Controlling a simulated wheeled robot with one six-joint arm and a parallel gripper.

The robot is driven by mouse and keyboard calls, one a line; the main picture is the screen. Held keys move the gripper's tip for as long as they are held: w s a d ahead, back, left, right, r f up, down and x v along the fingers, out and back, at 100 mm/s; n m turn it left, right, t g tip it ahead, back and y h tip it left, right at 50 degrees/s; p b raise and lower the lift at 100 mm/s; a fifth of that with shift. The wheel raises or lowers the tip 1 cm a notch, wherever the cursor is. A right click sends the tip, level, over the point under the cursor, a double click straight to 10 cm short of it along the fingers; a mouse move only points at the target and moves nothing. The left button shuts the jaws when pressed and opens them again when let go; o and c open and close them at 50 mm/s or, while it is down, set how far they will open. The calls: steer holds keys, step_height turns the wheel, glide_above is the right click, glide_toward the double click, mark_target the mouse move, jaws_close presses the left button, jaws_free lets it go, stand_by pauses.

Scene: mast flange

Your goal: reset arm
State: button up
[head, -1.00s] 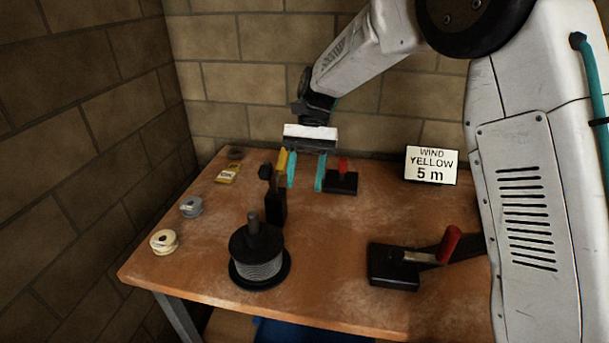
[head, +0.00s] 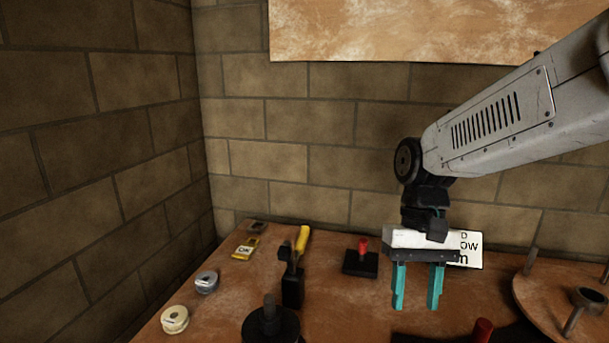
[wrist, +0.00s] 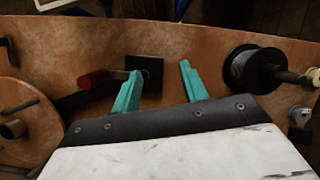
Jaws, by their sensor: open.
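My gripper (head: 417,287) has two teal fingers, spread apart with nothing between them. In the head view it hangs above the right part of the workbench (head: 345,318), in front of the white sign (head: 468,243) and hiding much of its text. In the wrist view my gripper (wrist: 160,85) is also open and empty. There, a black base with a red-handled lever (wrist: 95,78) lies beyond the left finger, and a black spool (wrist: 255,68) wound with grey wire lies right of the right finger.
A round wooden disc with posts (head: 560,310) is at right. Brick walls close the back and left.

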steer(key=s+d+r+t, duration=0.3)
steer(key=s+d+t, duration=0.2)
steer(key=s, duration=0.9)
steer(key=d, duration=0.3)
steer(key=shift+d+r+t+h, duration=0.15)
steer(key=shift+d+t+h, duration=0.15)
steer(key=shift+d+h, duration=0.1)
stand_by(0.8)
